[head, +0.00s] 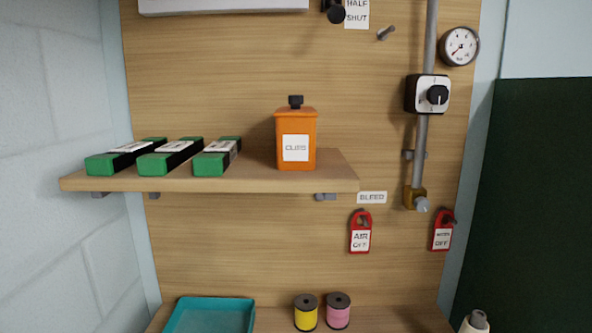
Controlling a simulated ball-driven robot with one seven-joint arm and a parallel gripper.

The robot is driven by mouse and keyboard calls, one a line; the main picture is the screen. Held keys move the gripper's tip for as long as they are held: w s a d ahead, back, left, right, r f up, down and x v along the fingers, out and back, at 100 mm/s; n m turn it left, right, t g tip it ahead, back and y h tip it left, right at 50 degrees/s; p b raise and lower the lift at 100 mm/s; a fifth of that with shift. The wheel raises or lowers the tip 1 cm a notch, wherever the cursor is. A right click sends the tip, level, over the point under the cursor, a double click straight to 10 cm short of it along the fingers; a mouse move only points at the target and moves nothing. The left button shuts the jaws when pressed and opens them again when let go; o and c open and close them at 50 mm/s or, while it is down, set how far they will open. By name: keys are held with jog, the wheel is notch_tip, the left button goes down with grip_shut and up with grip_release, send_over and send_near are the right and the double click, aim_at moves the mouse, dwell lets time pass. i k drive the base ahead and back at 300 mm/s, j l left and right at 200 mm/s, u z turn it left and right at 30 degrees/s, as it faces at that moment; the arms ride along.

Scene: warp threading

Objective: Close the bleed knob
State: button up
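A white label reading BLEED (371,197) is on the wooden board, just right of the shelf's right end. To its right, a small light-grey knob (423,205) sits on a brass fitting (413,193) at the foot of a grey vertical pipe (421,150). It is the knob nearest the label, and I cannot tell whether it is open or closed. My gripper is not in view.
Red tags reading AIR OFF (360,240) and OFF (442,238) hang below. A black dial (437,95) and gauge (459,46) are higher. The shelf (250,181) holds green boxes (170,157) and an orange CLIPS container (296,128). Spools (306,316) and a teal tray (210,316) are below.

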aim_at(421, 205)
jog(key=i+l, duration=0.15)
jog(key=i, duration=0.45)
jog(key=i+l, duration=0.2)
jog(key=i, duration=0.45)
jog(key=z, duration=0.05)
